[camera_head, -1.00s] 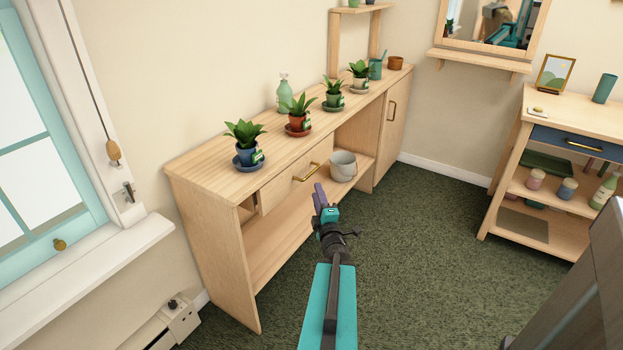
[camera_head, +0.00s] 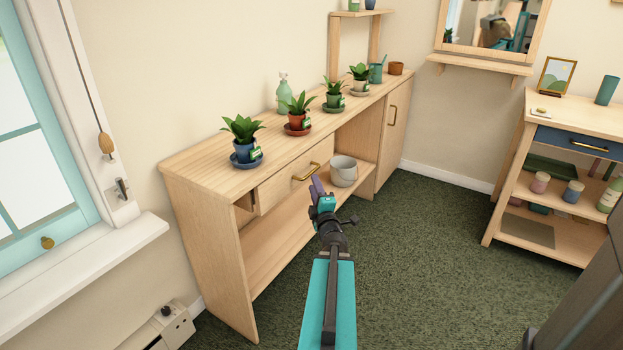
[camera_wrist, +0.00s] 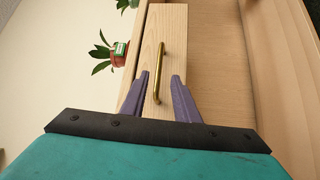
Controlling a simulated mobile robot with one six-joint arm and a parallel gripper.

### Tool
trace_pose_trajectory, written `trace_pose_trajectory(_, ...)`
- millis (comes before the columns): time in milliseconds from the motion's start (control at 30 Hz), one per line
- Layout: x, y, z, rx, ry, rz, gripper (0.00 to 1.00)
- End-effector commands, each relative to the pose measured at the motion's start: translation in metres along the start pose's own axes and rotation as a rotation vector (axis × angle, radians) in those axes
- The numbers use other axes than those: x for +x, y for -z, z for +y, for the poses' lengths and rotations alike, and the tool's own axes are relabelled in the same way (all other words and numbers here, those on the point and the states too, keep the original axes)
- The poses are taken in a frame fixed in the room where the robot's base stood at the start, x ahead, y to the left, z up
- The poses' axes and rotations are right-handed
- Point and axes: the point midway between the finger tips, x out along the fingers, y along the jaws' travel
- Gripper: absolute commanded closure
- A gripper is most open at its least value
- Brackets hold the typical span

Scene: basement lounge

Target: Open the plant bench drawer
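The plant bench (camera_head: 200,172) is a long pale wood unit along the wall. Its drawer (camera_head: 283,186) has a plain wood front with a brass bar handle (camera_head: 306,172). My gripper (camera_head: 317,187) is just in front of the drawer, below the handle in the head view. In the wrist view, my gripper (camera_wrist: 160,76) has its two purple fingers apart, one on each side of the brass handle (camera_wrist: 162,70), with nothing clamped. The drawer front (camera_wrist: 175,25) lies behind them. I cannot tell whether the fingers reach the handle's depth.
Several potted plants stand on the bench top, including one in a blue pot (camera_head: 242,150). A grey bucket (camera_head: 344,171) stands on the lower shelf. A cart (camera_head: 520,165) is at the right, a window sill (camera_head: 85,265) at the left. Green carpet (camera_head: 420,260) between is clear.

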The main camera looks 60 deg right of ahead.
Motion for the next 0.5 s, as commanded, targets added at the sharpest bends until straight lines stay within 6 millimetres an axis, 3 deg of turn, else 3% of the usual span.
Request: trace_pose_trajectory(500,0.0084,-0.0001,-0.0043,0.001,0.003,0.004,0.72)
